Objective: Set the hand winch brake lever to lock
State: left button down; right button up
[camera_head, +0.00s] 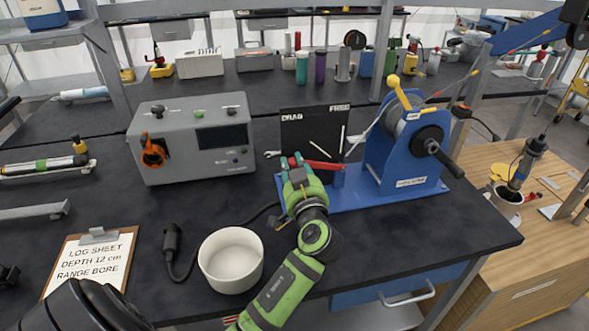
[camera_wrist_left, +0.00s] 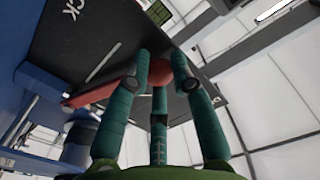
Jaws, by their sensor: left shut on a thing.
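The hand winch is a blue frame (camera_head: 392,165) with a drum, a black crank (camera_head: 436,150) and a yellow-knobbed lever (camera_head: 394,84). Left of it stands a black plate (camera_head: 308,128) marked DRAG and FREE. A red brake lever (camera_head: 322,166) lies nearly level, pointing left across the plate's lower part. My left gripper (camera_head: 293,163) is shut on the lever's end. In the left wrist view, green fingers (camera_wrist_left: 160,85) surround the lever's red ball end (camera_wrist_left: 159,70), and the letters CK show on the plate (camera_wrist_left: 108,30). My right gripper is not in view.
A grey instrument box (camera_head: 190,138) stands left of the winch. A white bowl (camera_head: 231,260), a black handset with a cable (camera_head: 172,240) and a clipboard (camera_head: 92,262) lie nearer the front. The dark bench right of my left forearm is clear.

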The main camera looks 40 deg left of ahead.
pick_arm(q)
jog(key=c, duration=1)
grip_release()
jog(key=shift+d, duration=0.1)
jog(key=shift+w, duration=0.1)
jog(key=v, duration=1.2)
